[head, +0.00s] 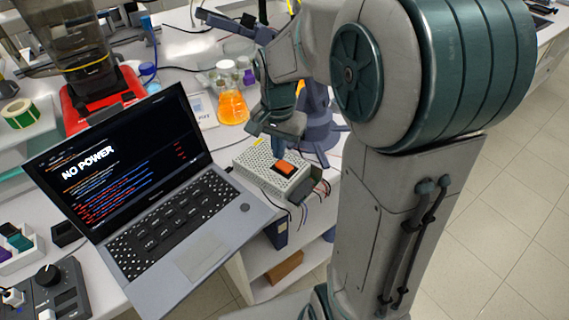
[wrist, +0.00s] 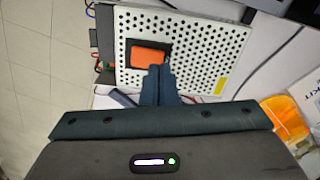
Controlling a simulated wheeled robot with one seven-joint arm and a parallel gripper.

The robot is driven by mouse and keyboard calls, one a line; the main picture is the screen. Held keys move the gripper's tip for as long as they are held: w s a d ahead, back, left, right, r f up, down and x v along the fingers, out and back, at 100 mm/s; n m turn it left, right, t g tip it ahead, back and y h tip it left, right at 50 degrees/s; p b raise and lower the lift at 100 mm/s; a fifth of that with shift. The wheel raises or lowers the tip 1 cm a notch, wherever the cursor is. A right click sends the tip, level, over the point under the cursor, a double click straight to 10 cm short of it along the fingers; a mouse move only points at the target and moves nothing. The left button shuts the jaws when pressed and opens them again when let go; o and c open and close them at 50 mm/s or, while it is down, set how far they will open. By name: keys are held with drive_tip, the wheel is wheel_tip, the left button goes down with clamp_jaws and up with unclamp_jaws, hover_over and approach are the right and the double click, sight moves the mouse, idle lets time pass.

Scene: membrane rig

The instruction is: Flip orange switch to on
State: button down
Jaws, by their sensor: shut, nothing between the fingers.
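The orange switch (head: 284,168) sits on top of a white perforated power box (head: 258,172) at the bench edge. In the wrist view the orange switch (wrist: 149,58) lies in a dark recess of the perforated box (wrist: 210,66). My gripper (head: 278,150) is shut and empty, pointing down over the box, close beside the switch. In the wrist view its fingertips (wrist: 160,68) are at the edge of the switch and hide part of the recess. I cannot tell whether they touch it. The switch's on or off marking is too small to read.
An open laptop (head: 150,190) showing "NO POWER" stands left of the box. An orange flask (head: 232,106) stands behind it. Wires (head: 305,205) hang from the box's right side. A red machine (head: 95,100) stands at the back left. Open floor lies right of the bench.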

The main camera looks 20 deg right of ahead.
sight(279, 162)
drive_tip(key=shift+f+b, duration=0.7)
drive_tip(key=shift+f, duration=0.25)
idle(0.5)
drive_tip(key=shift+r+p, duration=2.8)
drive_tip(key=shift+r, duration=0.8)
drive_tip(key=shift+f, duration=0.1)
drive_tip(key=s+r+n+t, duration=0.3)
drive_tip(key=s+n, duration=0.5)
drive_tip(key=s, duration=0.6)
drive_tip(key=shift+s+n, duration=0.25)
drive_tip(key=shift+n, duration=0.05)
